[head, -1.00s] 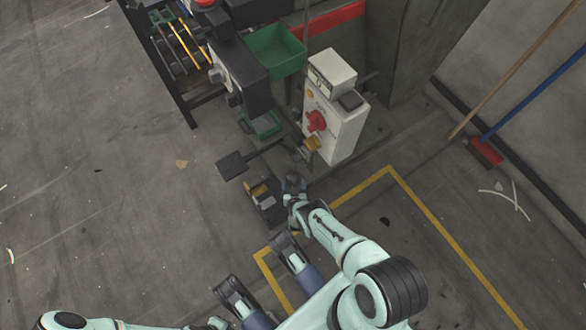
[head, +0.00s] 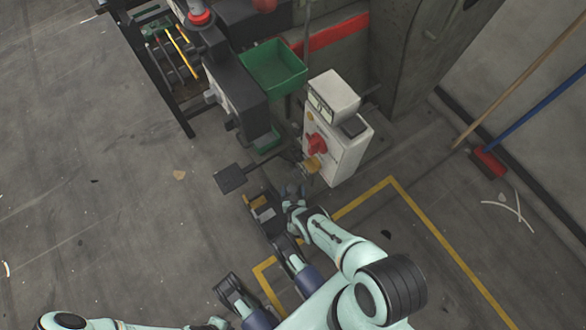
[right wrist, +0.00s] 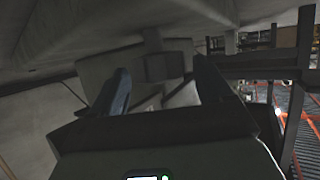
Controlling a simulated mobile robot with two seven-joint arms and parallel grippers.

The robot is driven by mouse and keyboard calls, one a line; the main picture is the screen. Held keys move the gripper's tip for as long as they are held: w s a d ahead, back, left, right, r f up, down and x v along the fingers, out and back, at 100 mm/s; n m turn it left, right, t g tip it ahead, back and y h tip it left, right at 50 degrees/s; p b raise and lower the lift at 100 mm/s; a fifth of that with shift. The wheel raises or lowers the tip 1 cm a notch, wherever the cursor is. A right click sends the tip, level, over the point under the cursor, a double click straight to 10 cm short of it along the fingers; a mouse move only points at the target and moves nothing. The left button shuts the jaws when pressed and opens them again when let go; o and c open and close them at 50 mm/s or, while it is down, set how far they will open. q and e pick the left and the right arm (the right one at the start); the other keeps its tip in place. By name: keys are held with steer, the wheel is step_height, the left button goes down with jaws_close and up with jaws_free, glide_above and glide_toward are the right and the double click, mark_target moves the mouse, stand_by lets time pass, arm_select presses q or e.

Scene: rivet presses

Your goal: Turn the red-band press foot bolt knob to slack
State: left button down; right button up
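The red band (head: 335,35) runs across the grey column behind the dark press (head: 238,85). I cannot make out the foot bolt knob for certain in the head view. My right gripper (head: 297,188) is low, in front of the white control cabinet (head: 345,155) and beside a dark block with a yellow part (head: 262,208). In the right wrist view its two fingers (right wrist: 161,88) stand apart. A small dark block (right wrist: 165,67) shows beyond and between them, and I see nothing gripped. My left arm shows at the bottom left, but its fingers are not visible.
The cabinet carries a red rotary switch (head: 316,144). A green bin (head: 274,66) sits beside the press. A dark flat pedal-like plate (head: 230,179) sticks out to the left. A red-headed broom (head: 489,163) leans at the right. Floor at the left is open.

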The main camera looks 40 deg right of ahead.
steer(key=c, duration=1)
arm_select(q)
steer(key=shift+w+r, duration=0.15)
steer(key=shift+w, duration=0.2)
arm_select(e)
steer(key=shift+d+n+t+y, duration=0.1)
steer(key=shift+n+t+y, duration=0.4)
steer(key=shift+n+y, duration=0.35)
steer(key=o, duration=1.1)
steer(key=shift+c, duration=0.2)
arm_select(q)
steer(key=shift+s, duration=0.15)
arm_select(e)
steer(key=shift+s, duration=0.1)
